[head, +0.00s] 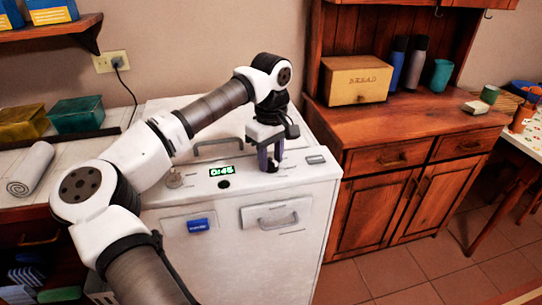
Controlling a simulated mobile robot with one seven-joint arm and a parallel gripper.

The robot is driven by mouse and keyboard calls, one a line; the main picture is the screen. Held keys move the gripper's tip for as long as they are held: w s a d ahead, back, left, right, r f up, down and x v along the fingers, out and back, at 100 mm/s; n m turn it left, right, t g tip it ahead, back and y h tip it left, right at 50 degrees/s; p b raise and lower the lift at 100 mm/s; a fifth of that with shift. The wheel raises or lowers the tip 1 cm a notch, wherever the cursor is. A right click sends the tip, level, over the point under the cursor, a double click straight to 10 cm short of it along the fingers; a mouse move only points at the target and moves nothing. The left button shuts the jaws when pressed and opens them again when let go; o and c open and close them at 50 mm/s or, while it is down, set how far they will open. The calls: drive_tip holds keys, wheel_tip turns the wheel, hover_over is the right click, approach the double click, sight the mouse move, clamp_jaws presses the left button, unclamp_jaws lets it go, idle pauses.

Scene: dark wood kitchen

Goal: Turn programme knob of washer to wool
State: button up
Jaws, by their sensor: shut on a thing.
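The washer (230,262) is a white machine with a sloped control strip along its top front. A green-lit display (221,171) on the strip reads 0:45, with a dark round button (224,184) below it. My gripper (270,166) points down at the strip, right of the display, with its fingers closed around what appears to be the programme knob. The fingers hide most of that knob, so its pointer and setting cannot be read. A pale round knob (174,180) stands apart at the strip's left end. Small markings around the gripper are too small to read.
My arm reaches in from the lower left across the washer's left side. A wooden cabinet (400,150) stands close on the right, with a bread box (356,80) and bottles on it. A rolled towel (30,168) and boxes lie on the left counter.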

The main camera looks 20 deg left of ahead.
sight(271, 159)
drive_tip(key=o, duration=1)
wheel_tip(271, 159, up, 14)
drive_tip(key=shift+f+b, duration=0.1)
drive_tip(key=shift+b, duration=0.3)
